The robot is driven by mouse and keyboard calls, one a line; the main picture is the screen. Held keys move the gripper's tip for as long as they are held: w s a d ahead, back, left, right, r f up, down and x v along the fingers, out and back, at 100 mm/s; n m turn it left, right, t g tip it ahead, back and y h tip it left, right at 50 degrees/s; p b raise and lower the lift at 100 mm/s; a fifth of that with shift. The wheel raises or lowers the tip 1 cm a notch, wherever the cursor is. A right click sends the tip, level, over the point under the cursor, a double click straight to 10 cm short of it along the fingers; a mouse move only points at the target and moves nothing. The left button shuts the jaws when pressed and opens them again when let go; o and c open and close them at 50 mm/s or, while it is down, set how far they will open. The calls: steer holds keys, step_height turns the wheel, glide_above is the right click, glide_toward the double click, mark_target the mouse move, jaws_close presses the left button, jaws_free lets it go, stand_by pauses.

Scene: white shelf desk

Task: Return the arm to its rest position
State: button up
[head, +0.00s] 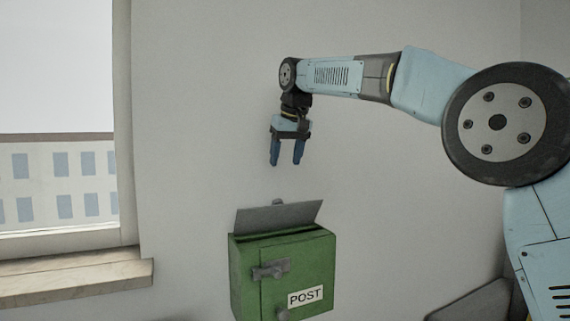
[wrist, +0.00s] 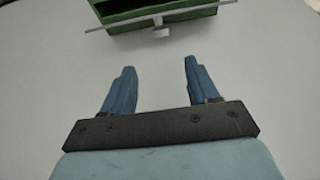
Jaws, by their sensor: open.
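My gripper (head: 287,163) is open and empty, with its two blue fingers pointing down in the head view. It hangs in the air above a green post box (head: 315,262), clear of it. My arm reaches in from the right, raised and bent down at the wrist. In the wrist view my gripper (wrist: 155,75) shows its fingers apart with only the pale wall between them. The post box (wrist: 160,19) shows at the top edge there, partly cut off.
The post box has a raised grey flap (head: 280,216) on top and a grey latch (head: 270,270) on its front. A window with a stone sill (head: 75,276) is at the left. The wall (head: 400,190) around my gripper is bare. A grey object (head: 470,304) is at the lower right.

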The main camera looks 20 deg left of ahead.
stand_by(0.4)
steer(key=s+d+f+m+t+h, duration=0.1)
steer(key=s+d+m, duration=0.15)
steer(key=d, duration=0.85)
steer(key=s+d+f+m+h, duration=0.1)
steer(key=s+d+f, duration=0.15)
steer(key=d, duration=0.95)
steer(key=s+d+f+m+t, duration=0.1)
steer(key=s+d, duration=0.3)
steer(key=d, duration=0.7)
steer(key=s+d+f+m+h, duration=0.1)
steer(key=s+d+f+m, duration=0.4)
steer(key=s+d+f, duration=1.1)
steer(key=s+d, duration=0.2)
steer(key=shift+s+d+f, duration=0.25)
steer(key=shift+d+f, duration=0.05)
